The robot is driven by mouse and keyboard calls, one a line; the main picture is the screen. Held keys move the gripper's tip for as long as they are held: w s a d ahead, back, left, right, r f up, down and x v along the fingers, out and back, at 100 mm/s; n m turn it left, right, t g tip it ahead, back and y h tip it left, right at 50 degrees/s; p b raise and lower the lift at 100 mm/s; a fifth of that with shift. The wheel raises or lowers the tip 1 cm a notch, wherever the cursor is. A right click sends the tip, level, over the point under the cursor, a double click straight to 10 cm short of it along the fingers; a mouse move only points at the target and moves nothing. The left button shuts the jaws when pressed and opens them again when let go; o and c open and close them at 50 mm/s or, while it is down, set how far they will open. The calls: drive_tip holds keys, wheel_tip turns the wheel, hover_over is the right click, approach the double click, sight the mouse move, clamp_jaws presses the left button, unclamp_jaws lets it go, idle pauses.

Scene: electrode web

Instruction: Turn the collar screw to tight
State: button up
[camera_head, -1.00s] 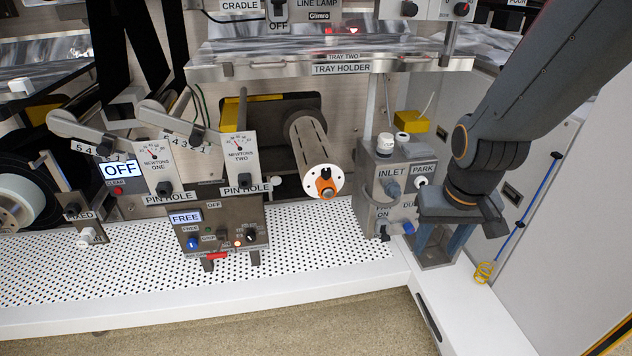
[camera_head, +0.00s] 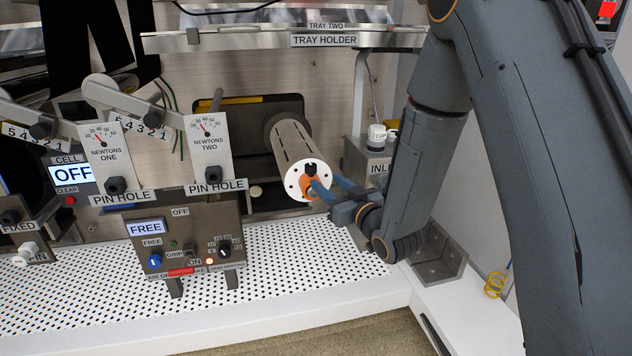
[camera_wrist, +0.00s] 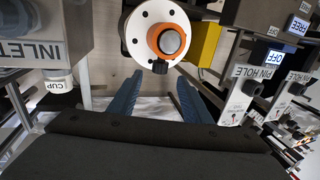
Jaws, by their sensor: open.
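The grey slotted shaft (camera_head: 296,148) points outward and ends in a white, holed face (camera_head: 293,184). An orange collar (camera_head: 307,188) sits on that face, with a small black knob (camera_head: 310,169) at its upper edge that looks like the collar screw. In the wrist view the orange collar (camera_wrist: 153,39) rings a grey centre, and the black knob (camera_wrist: 160,67) sticks out toward my gripper. My gripper (camera_wrist: 158,77) is open and empty, its blue fingers apart, with the knob between and just beyond the tips. In the head view my gripper (camera_head: 330,184) is just right of the collar, one finger overlapping it.
A control box marked FREE (camera_head: 190,248) stands left of the shaft. Two NEWTONS gauge plates are above it. The INLET block (camera_head: 372,160) is behind my arm. The tray holder (camera_head: 280,40) runs above. The perforated white deck (camera_head: 300,262) below the shaft is clear.

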sight(313, 171)
drive_tip(key=x, duration=0.7)
drive_tip(key=shift+w+a+b, duration=0.2)
drive_tip(key=shift+w+b, duration=0.1)
drive_tip(key=shift+b, duration=0.1)
drive_tip(key=c, duration=1)
drive_tip(key=shift+c, duration=0.2)
